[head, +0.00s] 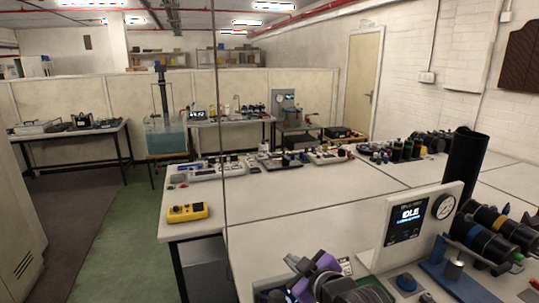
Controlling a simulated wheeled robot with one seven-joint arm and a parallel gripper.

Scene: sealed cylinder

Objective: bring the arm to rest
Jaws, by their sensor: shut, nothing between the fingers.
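I cannot make out my gripper in the head view, and no fingertips show. A purple and black thing (318,272) is cut off by the bottom edge; I cannot tell what it is. A tall dark cylinder (465,168) stands upright at the right, behind a white panel with a dial gauge and a screen (408,220) that reads IDLE.
A long pale worktable (280,208) fills the middle and right. A yellow meter (187,212) lies near its left corner. Black cylindrical parts (482,236) crowd the right. A water tank (165,136) stands behind. The green floor strip (125,225) at left is clear.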

